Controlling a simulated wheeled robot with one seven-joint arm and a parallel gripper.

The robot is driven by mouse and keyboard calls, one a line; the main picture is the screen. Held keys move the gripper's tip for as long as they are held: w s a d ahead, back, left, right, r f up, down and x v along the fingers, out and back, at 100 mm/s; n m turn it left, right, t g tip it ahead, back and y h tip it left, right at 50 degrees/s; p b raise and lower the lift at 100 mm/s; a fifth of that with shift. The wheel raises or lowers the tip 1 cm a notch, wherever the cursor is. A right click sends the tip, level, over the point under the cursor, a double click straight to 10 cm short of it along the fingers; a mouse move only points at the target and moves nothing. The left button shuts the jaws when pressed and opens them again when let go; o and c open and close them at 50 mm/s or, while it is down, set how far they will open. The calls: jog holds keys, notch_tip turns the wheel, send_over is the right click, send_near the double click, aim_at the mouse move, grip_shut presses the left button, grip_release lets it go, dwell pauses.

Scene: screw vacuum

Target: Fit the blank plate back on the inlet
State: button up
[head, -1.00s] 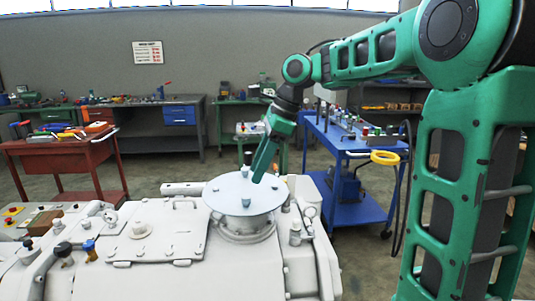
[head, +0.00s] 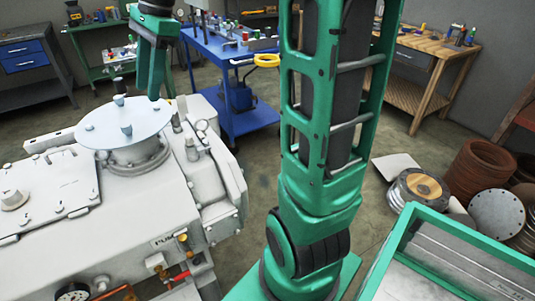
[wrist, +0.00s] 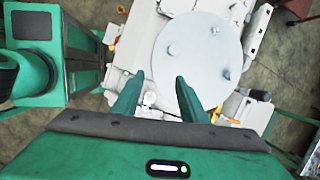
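The blank plate (head: 110,120), a pale round disc with small grey knobs, lies roughly level on top of the inlet (head: 140,160), a short flanged neck on the white pump. Its underside and exact seating are hidden. My gripper (head: 154,92) is above and behind the plate's right edge in the head view, apparently clear of it. In the wrist view the plate (wrist: 200,80) is beyond the fingers. The two green fingers of my gripper (wrist: 155,85) stand apart with nothing between them.
A blue cart (head: 245,118) with small parts on top stands behind the pump (head: 60,250). A green-rimmed bin (head: 455,235) is at the lower right. Brown rings (head: 475,172) and discs lie on the floor at right. A wooden bench (head: 440,50) stands behind.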

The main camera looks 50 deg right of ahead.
jog(key=s+d+f+n+h, duration=0.1)
jog(key=s+d+f+n, duration=0.3)
jog(key=s, duration=0.5)
jog(key=s+d+f+n+g+h, duration=0.1)
jog(key=s+d+f+n, duration=0.3)
jog(key=s, duration=0.5)
jog(key=s+d+f+n+g+h, duration=0.1)
jog(key=s+d+f+n, duration=0.3)
jog(key=s+f, duration=0.4)
jog(key=shift+s+d, duration=0.3)
jog(key=shift+s, duration=0.25)
jog(key=shift+w+f, duration=0.1)
jog(key=shift+w+a+f, duration=0.1)
jog(key=shift+w+f, duration=0.15)
jog(key=shift+w, duration=0.5)
